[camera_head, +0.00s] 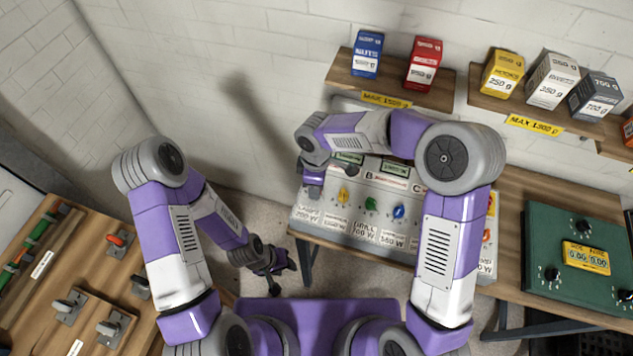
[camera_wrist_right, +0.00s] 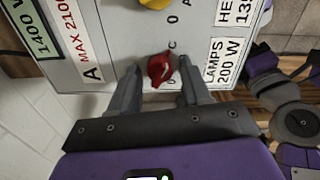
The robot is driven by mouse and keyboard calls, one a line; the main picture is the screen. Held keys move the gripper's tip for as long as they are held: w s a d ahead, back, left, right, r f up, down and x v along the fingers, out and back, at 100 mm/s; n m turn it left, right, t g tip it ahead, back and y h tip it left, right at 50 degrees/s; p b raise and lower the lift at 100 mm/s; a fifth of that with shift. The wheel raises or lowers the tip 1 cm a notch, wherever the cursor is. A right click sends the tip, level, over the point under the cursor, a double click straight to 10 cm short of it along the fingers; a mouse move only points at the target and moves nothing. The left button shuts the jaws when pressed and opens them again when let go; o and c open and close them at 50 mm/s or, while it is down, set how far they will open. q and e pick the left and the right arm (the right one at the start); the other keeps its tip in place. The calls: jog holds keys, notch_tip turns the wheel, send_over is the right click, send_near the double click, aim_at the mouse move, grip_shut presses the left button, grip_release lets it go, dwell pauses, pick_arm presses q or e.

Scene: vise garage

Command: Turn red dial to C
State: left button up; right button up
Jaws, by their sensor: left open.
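The red dial (camera_wrist_right: 160,68) is on the grey panel (camera_wrist_right: 105,30) in the right wrist view. A letter C shows just above it on the panel, but where the dial points is unclear. My right gripper (camera_wrist_right: 161,75) is open, with one finger on each side of the dial and a small gap to each. In the head view my right gripper (camera_head: 313,182) is at the panel's left end and hides the red dial. My left gripper (camera_head: 277,268) hangs open and empty over the floor, left of the panel.
Yellow (camera_head: 343,195), green (camera_head: 371,204) and blue (camera_head: 399,212) dials stand along the panel. A green box (camera_head: 545,225) with knobs is at right. Boxes stand on wall shelves (camera_head: 345,72) above. A wooden board (camera_head: 35,285) with switches is at lower left.

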jog(key=shift+o, duration=0.5)
notch_tip(320, 180, up, 8)
jog(key=shift+f+p, duration=0.2)
jog(key=shift+p, duration=0.4)
